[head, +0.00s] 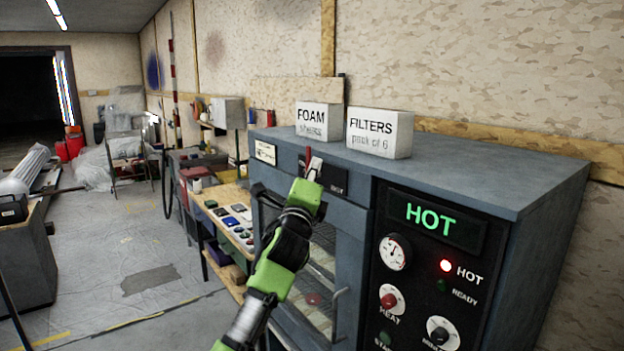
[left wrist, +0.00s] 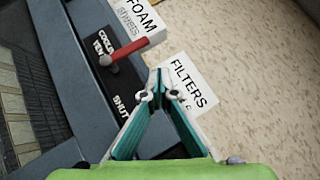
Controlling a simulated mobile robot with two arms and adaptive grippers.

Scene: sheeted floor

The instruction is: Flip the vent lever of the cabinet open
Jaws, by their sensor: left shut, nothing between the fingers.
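The cabinet (head: 475,174) is a grey oven-like unit at the right of the head view. Its vent lever (left wrist: 128,51) has a red handle and a grey pivot, on a black plate (left wrist: 96,82) lettered "VENT" and "SHUT" in the left wrist view. The lever's handle points away from the "SHUT" lettering there. My left gripper (left wrist: 160,92) is shut and empty, its tips apart from the lever in that view. In the head view the gripper (head: 313,172) is in front of the plate and partly hides the lever. My right gripper is not in view.
A "FOAM" box (head: 311,123) and a "FILTERS" box (head: 379,135) stand on the cabinet top, close behind the lever. A lit "HOT" panel (head: 436,217) with knobs is at the right. A workbench (head: 228,205) stands beyond the cabinet. Open floor (head: 140,245) lies at the left.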

